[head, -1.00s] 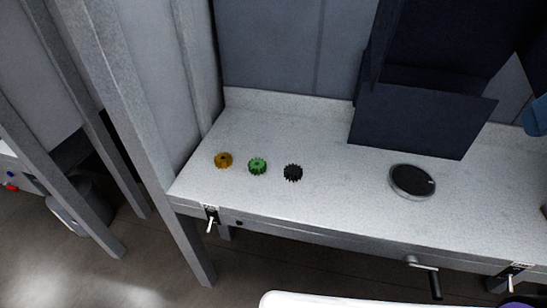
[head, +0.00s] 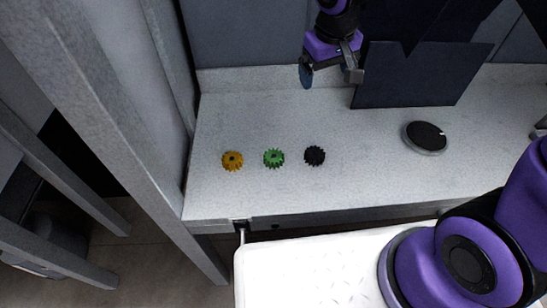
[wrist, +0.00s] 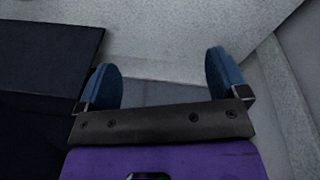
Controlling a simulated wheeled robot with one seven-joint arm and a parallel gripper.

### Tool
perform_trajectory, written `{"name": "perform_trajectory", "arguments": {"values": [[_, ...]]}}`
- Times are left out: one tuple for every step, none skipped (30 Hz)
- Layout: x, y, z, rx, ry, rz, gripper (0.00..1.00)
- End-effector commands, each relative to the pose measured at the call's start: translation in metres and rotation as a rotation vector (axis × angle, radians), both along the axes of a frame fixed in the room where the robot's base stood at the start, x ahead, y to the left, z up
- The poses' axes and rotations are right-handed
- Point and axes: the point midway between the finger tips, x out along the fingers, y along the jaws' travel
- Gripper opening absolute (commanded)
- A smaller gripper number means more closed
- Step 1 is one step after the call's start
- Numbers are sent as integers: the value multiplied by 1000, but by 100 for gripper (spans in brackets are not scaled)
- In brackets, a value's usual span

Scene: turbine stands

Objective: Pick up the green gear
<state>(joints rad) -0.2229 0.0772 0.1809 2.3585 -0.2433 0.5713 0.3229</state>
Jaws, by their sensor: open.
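The green gear (head: 273,158) lies flat on the grey worktop (head: 370,180) in the head view, between an orange gear (head: 232,161) on its left and a black gear (head: 315,156) on its right. My gripper (head: 330,76) is above the back of the worktop, up and to the right of the green gear and well apart from it. In the wrist view its two blue fingers (wrist: 164,82) are spread wide with nothing between them. No gear shows in the wrist view.
A black round disc (head: 426,137) lies on the worktop at the right. A grey post (head: 110,120) rises at the left. The worktop around the gears is clear.

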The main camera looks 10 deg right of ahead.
Motion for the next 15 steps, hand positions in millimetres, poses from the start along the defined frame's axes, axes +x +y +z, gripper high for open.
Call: {"name": "perform_trajectory", "arguments": {"values": [[4, 13, -19, -2, 25, 24, 92], [6, 19, -28, -2, 37, 33, 92], [8, 28, -41, -1, 50, 47, 92], [9, 36, -51, 1, 61, 59, 92], [10, 43, -61, 2, 72, 69, 92], [10, 51, -74, 5, 87, 82, 92], [10, 58, -84, 6, 99, 92, 92], [10, 64, -94, 10, 108, 101, 92], [9, 72, -106, 13, 121, 113, 92], [8, 78, -114, 15, 131, 120, 92], [7, 83, -122, 18, 140, 128, 92], [5, 89, -131, 21, 150, 137, 92], [4, 93, -138, 23, 157, 142, 92], [3, 96, -143, 25, 163, 147, 92], [1, 101, -150, 28, 170, 151, 92]]}}
